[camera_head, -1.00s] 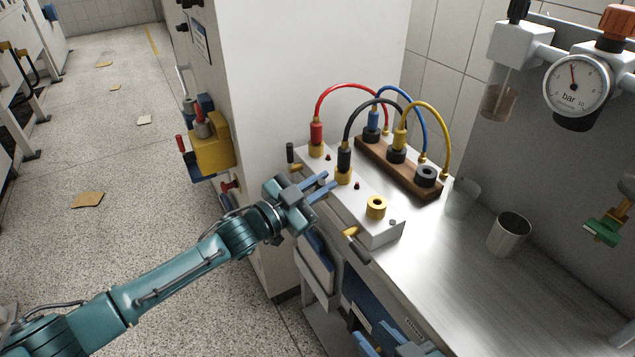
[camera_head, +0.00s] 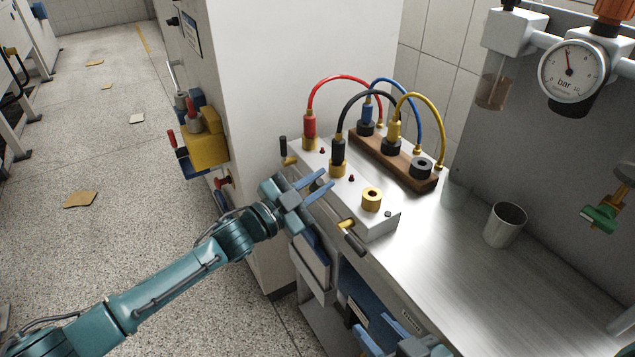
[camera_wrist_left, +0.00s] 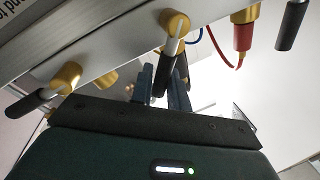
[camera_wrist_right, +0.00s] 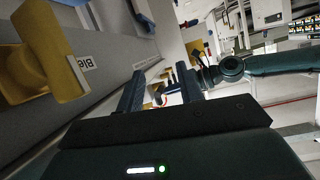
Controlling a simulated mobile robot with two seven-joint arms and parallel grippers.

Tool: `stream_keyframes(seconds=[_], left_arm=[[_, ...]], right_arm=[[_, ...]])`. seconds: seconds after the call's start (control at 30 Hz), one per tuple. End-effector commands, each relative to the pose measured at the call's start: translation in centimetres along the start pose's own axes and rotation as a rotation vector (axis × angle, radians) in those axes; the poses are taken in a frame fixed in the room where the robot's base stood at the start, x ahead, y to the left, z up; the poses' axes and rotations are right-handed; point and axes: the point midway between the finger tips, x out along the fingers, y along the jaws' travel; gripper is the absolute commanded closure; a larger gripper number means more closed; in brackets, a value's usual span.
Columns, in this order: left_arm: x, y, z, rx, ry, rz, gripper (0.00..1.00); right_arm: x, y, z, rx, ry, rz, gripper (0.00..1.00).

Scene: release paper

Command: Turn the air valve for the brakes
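Black-handled levers on brass hubs line the front of a pale control box (camera_head: 385,228). One lever (camera_head: 350,240) is at its near end and another (camera_head: 287,152) at its far end. I cannot tell which one is for the brakes. My left gripper (camera_head: 327,181) is open at the box front between them. In the left wrist view, its fingers (camera_wrist_left: 165,85) are close to a black handle under a brass hub (camera_wrist_left: 174,24); I cannot tell whether they touch. My right gripper (camera_head: 388,330) is open and low at the bench front; its fingers (camera_wrist_right: 163,88) stand apart and look empty.
Cables rise from the box to a wooden block (camera_head: 395,165). A metal cup (camera_head: 505,225) stands on the bench. A pressure gauge (camera_head: 570,70) and a green-handled valve (camera_head: 600,217) are at right. A yellow part (camera_wrist_right: 55,50) beside a labelled panel is close to my right gripper.

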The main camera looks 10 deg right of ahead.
Motion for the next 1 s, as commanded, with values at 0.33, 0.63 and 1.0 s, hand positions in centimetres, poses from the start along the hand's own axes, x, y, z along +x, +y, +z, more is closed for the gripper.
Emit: stream_keyframes(seconds=[0.33, 0.63, 1.0], left_arm=[[0.0, 0.0, 0.0, 0.000, 0.000, 0.000, 0.68], [-2.7, -0.1, 0.0, 0.000, -0.002, 0.000, 0.68], [-10.7, 0.0, 0.1, -0.001, -0.003, 0.000, 0.68]], right_arm=[[0.0, 0.0, 0.1, 0.001, -0.004, 0.000, 0.64], [-0.1, -0.1, 0.1, 0.003, -0.011, -0.002, 0.64], [0.3, -0.1, 0.5, 0.006, -0.031, -0.006, 0.64]])
